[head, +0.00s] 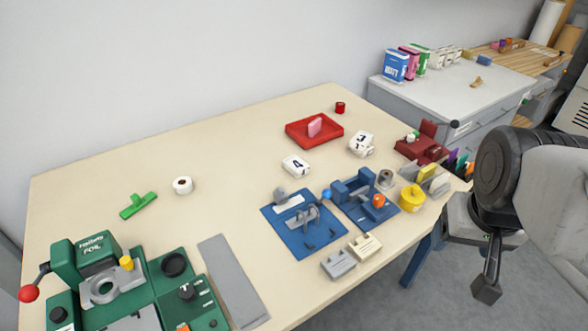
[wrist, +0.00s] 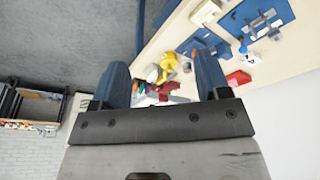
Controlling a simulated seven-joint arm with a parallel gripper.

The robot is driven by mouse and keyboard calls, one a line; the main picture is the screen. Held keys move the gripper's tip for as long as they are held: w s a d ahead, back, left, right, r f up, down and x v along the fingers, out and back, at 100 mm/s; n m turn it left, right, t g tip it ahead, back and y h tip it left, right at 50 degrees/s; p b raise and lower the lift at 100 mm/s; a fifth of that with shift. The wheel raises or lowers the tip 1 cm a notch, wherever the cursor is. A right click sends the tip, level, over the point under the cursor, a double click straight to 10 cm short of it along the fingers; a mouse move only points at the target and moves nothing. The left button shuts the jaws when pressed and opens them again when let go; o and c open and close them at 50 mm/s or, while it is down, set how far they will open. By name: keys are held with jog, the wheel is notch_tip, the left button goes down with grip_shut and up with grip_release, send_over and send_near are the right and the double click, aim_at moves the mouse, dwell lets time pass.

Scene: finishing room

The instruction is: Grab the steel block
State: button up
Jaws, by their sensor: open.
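A small grey block (head: 338,263) that looks like the steel block lies near the table's front edge in the head view. It is beside a similar cream block (head: 366,246) and in front of the blue fixtures. I cannot make out the grey block in the wrist view, where a cream block (wrist: 205,13) shows at the top. My gripper (wrist: 162,78) is open, with nothing between its two blue fingers. My arm is at the right of the head view, off the table's right end and well apart from the grey block.
Two blue fixtures (head: 291,226) stand behind the blocks. A yellow round container (head: 412,197) is at the table's right end. A green foil machine (head: 105,285) and a grey strip (head: 232,281) are at the left. A red tray (head: 296,131) lies farther back. The table's middle is mostly clear.

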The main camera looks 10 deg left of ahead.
dwell(0.3)
jog(key=w+a+f+n+g+h, duration=0.25)
jog(key=w+a+n, duration=0.35)
jog(key=w, duration=0.4)
jog(key=n+t+h, duration=0.5)
jog(key=n+h, duration=0.2)
jog(key=n, duration=0.7)
send_over(279, 190)
jog(key=s+d, duration=0.4)
jog(key=d, duration=0.7)
notch_tip(279, 190, down, 12)
jog(key=a+f+n+t, duration=0.1)
jog(key=a+f+n, duration=0.1)
jog(key=a, duration=0.3)
jog(key=a+f+n+t, duration=0.2)
jog(key=a+f, duration=0.1)
jog(key=a, duration=0.1)
jog(key=a+f+n+t, duration=0.1)
jog(key=a+f+n, duration=0.2)
jog(key=a, duration=0.2)
jog(key=shift+w+a, duration=0.3)
jog(key=shift+w, duration=0.05)
jog(key=shift+x, duration=1.35)
